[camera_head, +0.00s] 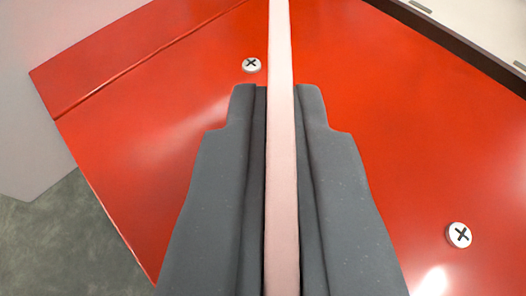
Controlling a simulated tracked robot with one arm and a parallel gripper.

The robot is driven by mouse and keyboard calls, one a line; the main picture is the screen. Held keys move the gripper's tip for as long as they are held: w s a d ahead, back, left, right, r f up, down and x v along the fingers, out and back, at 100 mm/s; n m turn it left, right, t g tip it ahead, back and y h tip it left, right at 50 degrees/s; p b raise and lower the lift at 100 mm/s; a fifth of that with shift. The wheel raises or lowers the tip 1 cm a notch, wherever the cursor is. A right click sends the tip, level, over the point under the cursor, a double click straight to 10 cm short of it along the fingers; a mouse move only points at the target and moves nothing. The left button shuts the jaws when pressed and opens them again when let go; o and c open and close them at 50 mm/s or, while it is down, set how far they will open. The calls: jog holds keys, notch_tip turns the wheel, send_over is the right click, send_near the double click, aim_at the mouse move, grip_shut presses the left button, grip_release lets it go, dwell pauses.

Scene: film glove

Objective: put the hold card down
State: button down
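The hold card (279,40) shows edge-on as a thin, pale pink upright strip, running from the bottom edge of the view out past the top. My gripper (280,100) has its two dark grey fingers closed on either side of the strip. The card's faces, any print on them and its far end are not visible. Whether the card touches the red surface behind it I cannot tell.
A glossy red panel (140,140) fills most of the view, with a cross-head screw (251,64) near the fingertips and another screw (459,235) at the right. A pale slotted part (480,30) is at the top right. Grey floor (55,245) shows bottom left.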

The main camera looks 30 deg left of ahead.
jog(key=shift+f, duration=0.45)
jog(key=shift+r, duration=0.1)
jog(key=c, duration=1.6)
grip_release()
jog(key=shift+s+d+r, duration=0.1)
jog(key=shift+s, duration=0.05)
jog(key=shift+p+v, duration=1.35)
jog(key=shift+v, duration=4.45)
